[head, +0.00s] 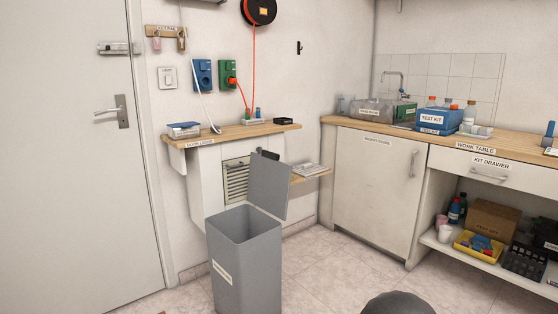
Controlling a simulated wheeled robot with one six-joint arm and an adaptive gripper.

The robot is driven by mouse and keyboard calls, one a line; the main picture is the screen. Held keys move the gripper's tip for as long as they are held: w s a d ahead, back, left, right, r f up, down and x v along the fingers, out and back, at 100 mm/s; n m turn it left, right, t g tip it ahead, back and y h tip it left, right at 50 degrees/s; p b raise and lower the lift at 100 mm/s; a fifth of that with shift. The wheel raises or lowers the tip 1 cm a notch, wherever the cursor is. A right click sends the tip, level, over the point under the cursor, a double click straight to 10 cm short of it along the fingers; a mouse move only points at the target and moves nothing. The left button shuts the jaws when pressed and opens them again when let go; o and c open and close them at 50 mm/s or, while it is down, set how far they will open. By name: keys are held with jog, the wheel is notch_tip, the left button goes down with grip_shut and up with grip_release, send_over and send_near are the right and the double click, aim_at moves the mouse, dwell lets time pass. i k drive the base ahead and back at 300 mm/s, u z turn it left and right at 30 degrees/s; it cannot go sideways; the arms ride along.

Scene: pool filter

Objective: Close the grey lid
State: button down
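The grey lid (270,184) stands open, nearly upright and tilted back, at the rear right edge of a tall grey bin (246,270). The bin stands on the tiled floor near the middle of the head view, with a white label on its front. Its open top shows a dark inside, and I cannot see its bottom. My gripper is not in view. A dark rounded shape at the bottom edge, right of the bin, cannot be made out for sure.
A wooden ledge (232,134) and a small lower shelf (312,176) jut from the wall behind the bin. A white door (70,200) is at left. A cupboard (372,190) and work table (500,145) stand at right. Floor right of the bin (330,262) is clear.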

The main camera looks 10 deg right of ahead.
aim_at(270, 180)
jog(key=u, duration=0.25)
jog(key=i, duration=1.2)
jog(key=z, duration=0.45)
